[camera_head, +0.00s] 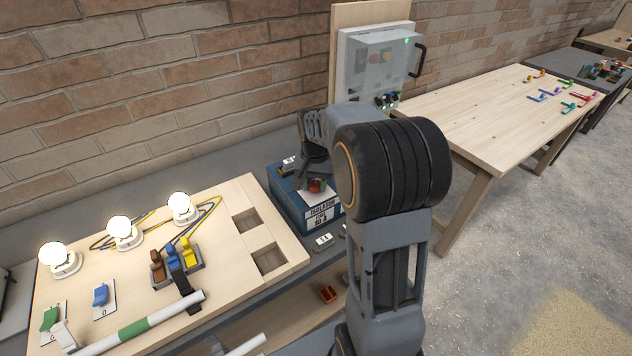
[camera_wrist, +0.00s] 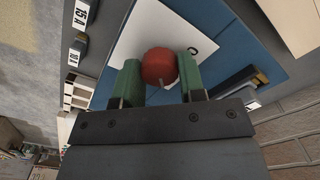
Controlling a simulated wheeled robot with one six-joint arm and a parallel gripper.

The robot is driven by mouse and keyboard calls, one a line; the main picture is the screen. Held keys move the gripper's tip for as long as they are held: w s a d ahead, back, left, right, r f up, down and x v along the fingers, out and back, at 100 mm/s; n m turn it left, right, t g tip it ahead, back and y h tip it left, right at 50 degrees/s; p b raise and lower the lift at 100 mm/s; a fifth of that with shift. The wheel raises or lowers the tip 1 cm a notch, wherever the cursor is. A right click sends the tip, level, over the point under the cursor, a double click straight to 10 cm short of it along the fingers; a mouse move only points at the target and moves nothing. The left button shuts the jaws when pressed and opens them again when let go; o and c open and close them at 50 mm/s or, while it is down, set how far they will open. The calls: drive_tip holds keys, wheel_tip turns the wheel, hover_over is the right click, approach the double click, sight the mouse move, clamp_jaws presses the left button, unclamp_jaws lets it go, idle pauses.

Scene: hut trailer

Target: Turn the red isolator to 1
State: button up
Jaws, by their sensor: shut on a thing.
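The red isolator (camera_wrist: 159,67) is a round red knob on a white plate (camera_wrist: 143,32) fixed to a blue box. In the wrist view my gripper (camera_wrist: 160,80) has its two green fingers on either side of the knob, shut on it. A dark "0" shows on the plate to the right of the knob; no "1" is visible, and the fingers cover part of the plate. In the head view the red knob (camera_head: 315,186) sits on top of the blue isolator box (camera_head: 291,201), with my gripper above it and partly hidden by my arm.
Left of the box is a wooden board (camera_head: 120,268) with several lit bulbs, coloured levers and wires. A grey control panel (camera_head: 376,65) stands behind. A small label block (camera_head: 322,241) lies in front of the box. A wooden table (camera_head: 480,115) stands right.

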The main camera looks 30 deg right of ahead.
drive_tip(key=o, duration=0.9)
drive_tip(key=shift+o, duration=0.2)
wheel_tip(320, 180, up, 14)
drive_tip(key=shift+f, duration=0.1)
idle(0.4)
drive_tip(key=n, duration=0.3)
hover_over(315, 188)
drive_tip(key=shift+t, duration=0.4)
wheel_tip(315, 188, down, 5)
drive_tip(key=shift+r, duration=0.15)
drive_tip(key=s+a+f+n+t, duration=0.1)
drive_tip(key=s+a+f+n, duration=0.1)
drive_tip(key=s+a, duration=0.2)
drive_tip(key=s+a+f+n+t, duration=0.2)
drive_tip(key=s+a, duration=0.2)
drive_tip(key=s, duration=0.6)
drive_tip(key=shift+s+n, duration=0.3)
drive_tip(key=shift+n, duration=0.1)
